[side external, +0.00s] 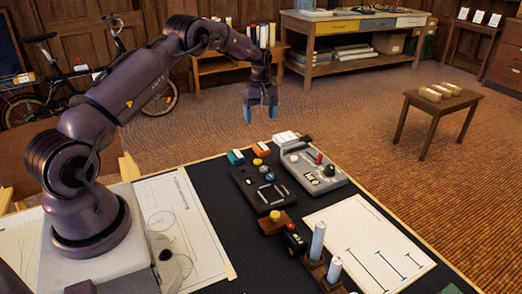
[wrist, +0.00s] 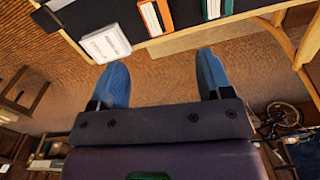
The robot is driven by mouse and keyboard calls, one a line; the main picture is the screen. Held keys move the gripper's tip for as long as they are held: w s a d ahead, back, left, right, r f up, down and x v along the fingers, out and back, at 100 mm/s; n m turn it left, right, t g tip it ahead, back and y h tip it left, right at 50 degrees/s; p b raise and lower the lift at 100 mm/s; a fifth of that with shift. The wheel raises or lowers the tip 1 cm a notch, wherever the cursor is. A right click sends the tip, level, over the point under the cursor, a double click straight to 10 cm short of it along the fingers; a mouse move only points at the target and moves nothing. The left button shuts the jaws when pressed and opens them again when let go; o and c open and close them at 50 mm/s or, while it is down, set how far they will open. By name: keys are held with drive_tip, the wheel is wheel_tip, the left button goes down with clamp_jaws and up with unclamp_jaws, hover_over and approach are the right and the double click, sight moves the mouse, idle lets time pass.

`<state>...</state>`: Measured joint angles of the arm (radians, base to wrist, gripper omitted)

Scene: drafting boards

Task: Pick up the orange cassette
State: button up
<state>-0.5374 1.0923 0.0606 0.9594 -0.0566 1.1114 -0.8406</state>
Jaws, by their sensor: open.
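The orange cassette (side external: 261,150), with a white label, lies near the far edge of the dark board. In the wrist view the orange cassette (wrist: 167,14) is cut off by the top edge, between a white stack and a teal cassette (wrist: 219,8). The teal cassette (side external: 236,157) lies just left of the orange one in the side view. My gripper (side external: 261,113) is open and empty, raised in the air beyond the board's far edge. Its blue fingertips (wrist: 162,65) are spread apart in the wrist view, with floor showing between them.
A white stack (side external: 285,138) sits right of the orange cassette. A grey device (side external: 312,168) and a dark panel (side external: 262,189) lie nearer. White cylinders (side external: 318,240) stand upright at the front. A white drawing sheet (side external: 365,240) covers the right side. Open floor lies beyond the board.

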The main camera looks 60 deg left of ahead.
drive_tip(key=r+n, duration=0.1)
drive_tip(key=r, duration=0.1)
hover_over(261, 147)
drive_tip(key=shift+n, duration=0.3)
drive_tip(key=f, duration=0.8)
drive_tip(key=shift+w+a+f, duration=0.1)
drive_tip(key=shift+w+a, duration=0.15)
drive_tip(key=shift+a, duration=0.05)
drive_tip(key=shift+s+d+f, duration=0.1)
drive_tip(key=shift+f, duration=1.25)
drive_tip(key=shift+s+d+f, duration=0.1)
drive_tip(key=shift+f, duration=1.25)
drive_tip(key=shift+c, duration=0.2)
drive_tip(key=c, duration=1)
